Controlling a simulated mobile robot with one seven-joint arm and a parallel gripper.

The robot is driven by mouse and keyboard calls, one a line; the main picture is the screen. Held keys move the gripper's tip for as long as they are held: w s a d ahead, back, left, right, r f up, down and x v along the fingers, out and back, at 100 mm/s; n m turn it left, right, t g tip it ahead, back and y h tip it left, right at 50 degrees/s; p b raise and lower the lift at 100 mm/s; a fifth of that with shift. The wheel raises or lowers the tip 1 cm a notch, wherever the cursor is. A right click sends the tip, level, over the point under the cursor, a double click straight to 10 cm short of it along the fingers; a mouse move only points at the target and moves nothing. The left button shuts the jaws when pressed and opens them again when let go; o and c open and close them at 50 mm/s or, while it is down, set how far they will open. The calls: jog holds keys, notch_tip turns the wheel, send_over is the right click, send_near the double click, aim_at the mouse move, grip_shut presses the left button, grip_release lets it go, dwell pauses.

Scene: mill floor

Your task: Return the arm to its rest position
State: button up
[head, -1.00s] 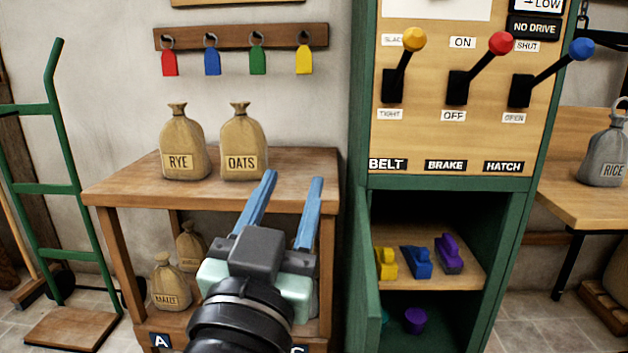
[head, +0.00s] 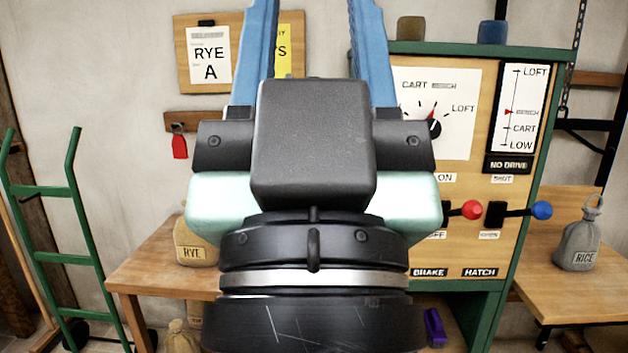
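My gripper (head: 312,25) is raised in front of the camera, close and large, with its fingers pointing up. The two blue fingers stand wide apart, with only the wall and the notice board between them, so it is open and empty. The fingertips are cut off by the top edge. The dark wrist and pale green gripper body fill the middle of the head view. They hide much of the table, the tag rack and the left part of the lever panel.
The green-framed lever cabinet (head: 560,68) stands right, with red (head: 472,209) and blue (head: 541,210) lever knobs sticking out. A RYE sack (head: 195,243) stands on the left table (head: 140,262), a RICE sack (head: 577,243) on the right bench (head: 545,285). A green hand truck (head: 85,215) stands left.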

notch_tip(320, 180, up, 17)
jog(key=p, duration=1.4)
jog(key=shift+f, duration=0.15)
